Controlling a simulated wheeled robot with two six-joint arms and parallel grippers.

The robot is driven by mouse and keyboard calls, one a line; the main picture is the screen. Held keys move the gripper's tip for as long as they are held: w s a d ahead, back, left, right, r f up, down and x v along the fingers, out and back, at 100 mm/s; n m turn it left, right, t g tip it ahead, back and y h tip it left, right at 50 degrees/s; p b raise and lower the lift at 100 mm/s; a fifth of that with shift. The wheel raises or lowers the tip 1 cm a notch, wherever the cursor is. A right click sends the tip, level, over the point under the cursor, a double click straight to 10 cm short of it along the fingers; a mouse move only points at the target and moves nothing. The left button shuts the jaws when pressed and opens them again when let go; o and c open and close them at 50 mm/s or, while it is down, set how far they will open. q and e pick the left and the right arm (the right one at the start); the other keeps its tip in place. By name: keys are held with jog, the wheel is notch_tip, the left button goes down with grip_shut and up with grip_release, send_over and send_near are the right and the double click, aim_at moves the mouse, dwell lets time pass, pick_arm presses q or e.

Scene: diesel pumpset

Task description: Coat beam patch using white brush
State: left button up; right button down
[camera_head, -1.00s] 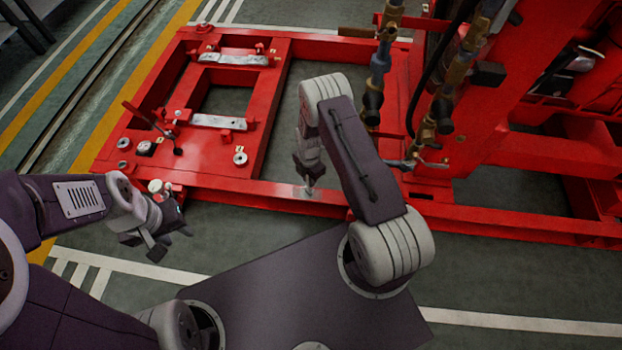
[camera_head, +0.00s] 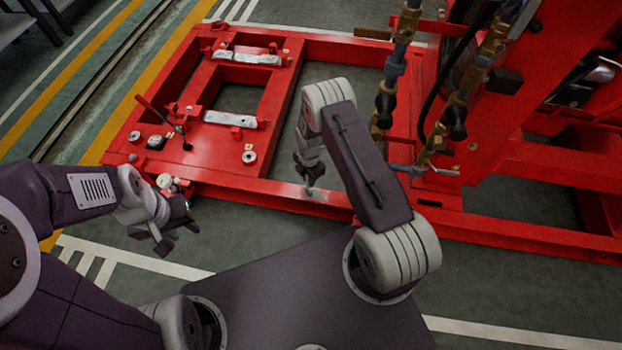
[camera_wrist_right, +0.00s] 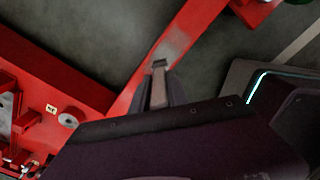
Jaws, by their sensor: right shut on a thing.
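The beam patch (camera_head: 322,195) is a pale grey smear on top of the red front beam (camera_head: 275,188). It also shows in the right wrist view as a dull grey area (camera_wrist_right: 178,40) on the red beam. My right gripper (camera_head: 309,178) is shut on the brush (camera_wrist_right: 158,88), whose pale handle shows between the fingers in the right wrist view. The brush's dark end points at the beam, at the near end of the grey area; I cannot tell whether it touches. My left gripper (camera_head: 176,232) looks open and empty, in front of the frame's left corner.
The red pumpset frame (camera_head: 215,165) fills the middle, with pale pads on its cross members. Upright pipes with valves (camera_head: 388,100) stand right of my right arm.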

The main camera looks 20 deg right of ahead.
jog(key=shift+w+a, duration=0.2)
jog(key=shift+a, duration=0.1)
jog(key=w+a, duration=0.1)
jog(key=a+b, duration=0.1)
jog(key=shift+w+a, duration=0.35)
jog(key=shift+a, duration=0.05)
dwell(0.5)
jog(key=shift+s+d+r, duration=0.1)
